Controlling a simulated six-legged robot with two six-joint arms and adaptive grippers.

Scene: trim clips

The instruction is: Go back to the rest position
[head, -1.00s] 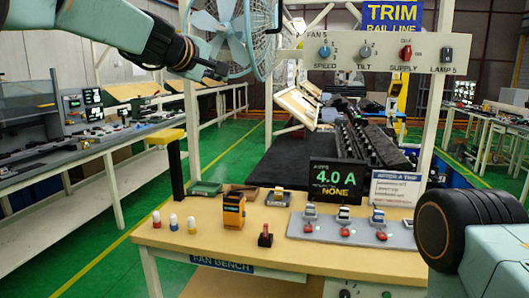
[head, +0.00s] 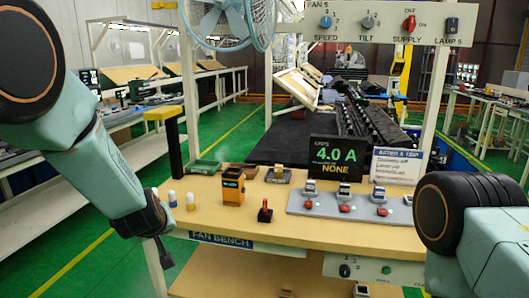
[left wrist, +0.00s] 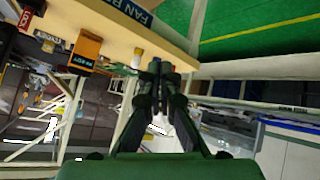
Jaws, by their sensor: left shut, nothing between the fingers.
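My left gripper (head: 163,258) hangs low at the left front corner of the fan bench (head: 330,227) in the head view, fingers pointing down. In the left wrist view my left gripper (left wrist: 160,66) has its fingertips together with nothing held. My right arm shows only as a dark wheel-like joint and pale link at the right edge; its gripper is out of the picture.
Small bottles (head: 190,201), an orange device (head: 233,187), a red-handled lever (head: 265,211) and a grey switch panel (head: 340,209) stand on the bench. A yellow-topped post (head: 164,113) rises at its left edge. The fan (head: 228,22) hangs above. Green floor left is open.

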